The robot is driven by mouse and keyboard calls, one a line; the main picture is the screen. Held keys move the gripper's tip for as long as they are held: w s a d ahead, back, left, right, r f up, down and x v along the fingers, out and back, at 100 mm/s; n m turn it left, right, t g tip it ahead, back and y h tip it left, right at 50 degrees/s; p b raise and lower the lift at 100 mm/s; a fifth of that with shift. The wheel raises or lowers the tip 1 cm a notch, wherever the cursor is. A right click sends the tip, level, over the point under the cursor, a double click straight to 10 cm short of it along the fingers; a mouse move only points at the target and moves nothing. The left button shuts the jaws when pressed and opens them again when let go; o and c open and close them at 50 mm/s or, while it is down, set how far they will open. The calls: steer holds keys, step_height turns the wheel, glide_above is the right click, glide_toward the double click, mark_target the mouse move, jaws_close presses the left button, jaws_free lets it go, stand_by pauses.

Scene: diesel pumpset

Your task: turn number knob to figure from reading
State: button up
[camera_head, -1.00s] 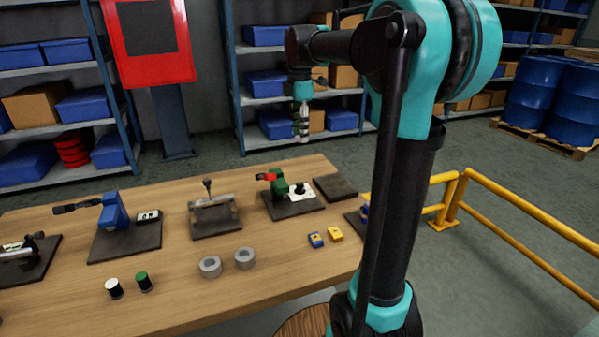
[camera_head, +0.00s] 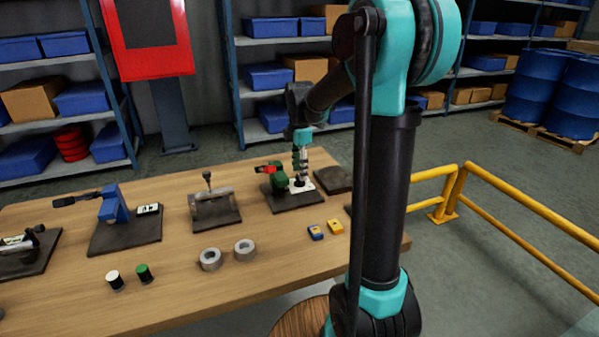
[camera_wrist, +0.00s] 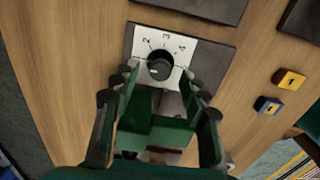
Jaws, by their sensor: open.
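The number knob (camera_wrist: 160,66) is a round black knob on a white dial plate (camera_wrist: 180,48) with printed figures, of which 2 and 3 can be made out in the wrist view. The plate sits on a dark base (camera_wrist: 212,62). My gripper (camera_wrist: 160,82) is open, its dark fingers on either side just short of the knob in the picture. In the head view my gripper (camera_head: 301,178) is low over the dial plate and hides the knob. A green device with a red part (camera_head: 276,174) stands on the same base. The reading is not legible in either view.
A blue block (camera_head: 315,233) and a yellow block (camera_head: 335,227) lie in front of the base. Two grey rings (camera_head: 210,260) lie to the left. Other dark bases with a blue device (camera_head: 112,207) and a grey fixture (camera_head: 212,206) stand further left. A bare dark plate (camera_head: 334,179) lies right.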

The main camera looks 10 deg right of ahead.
steer(key=shift+f, duration=0.65)
jaws_close()
